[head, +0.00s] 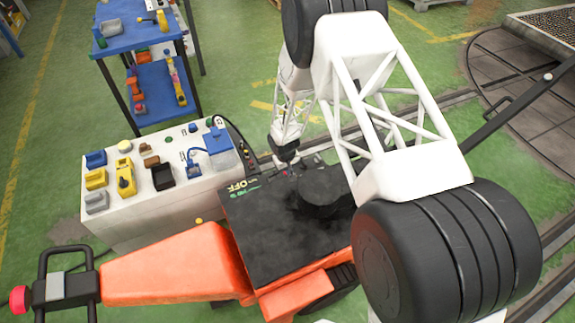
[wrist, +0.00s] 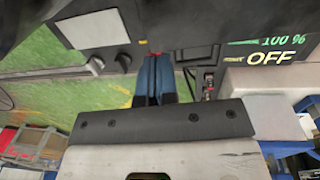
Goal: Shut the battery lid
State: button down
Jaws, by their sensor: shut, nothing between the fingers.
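My gripper (head: 288,166) points down at the dark panel around the lit "OFF" display (head: 238,185). In the wrist view its two blue fingers (wrist: 154,60) are together with nothing between them. Their tips are at the lower edge of the dark panel (wrist: 150,25), by a small red spot; whether they touch it is unclear. The display (wrist: 268,50) reads "100 %" and "OFF" to the right of the fingers. A dark rectangular frame (wrist: 200,52) sits just right of the fingertips. I cannot tell for certain which part is the battery lid.
A white bench (head: 140,215) with yellow, blue and grey pieces stands left of the gripper. A blue shelf unit (head: 140,42) is behind it. A black surface and orange bodywork (head: 175,265) fill the front. Rails and a round turntable (head: 510,75) lie right.

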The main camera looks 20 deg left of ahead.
aim_at(291, 185)
jog(key=shift+w+d+f, duration=0.15)
jog(key=shift+f, duration=1.6)
jog(key=shift+w+d+f, duration=0.1)
jog(key=shift+w+f, duration=0.05)
jog(key=shift+f, duration=1.55)
jog(key=shift+w+d+f, duration=0.1)
jog(key=shift+d+f, duration=0.05)
jog(key=shift+f, duration=1)
jog(key=shift+w+d+f, duration=0.1)
jog(key=shift+f, duration=1)
jog(key=shift+r, duration=0.1)
notch_tip(291, 185, up, 15)
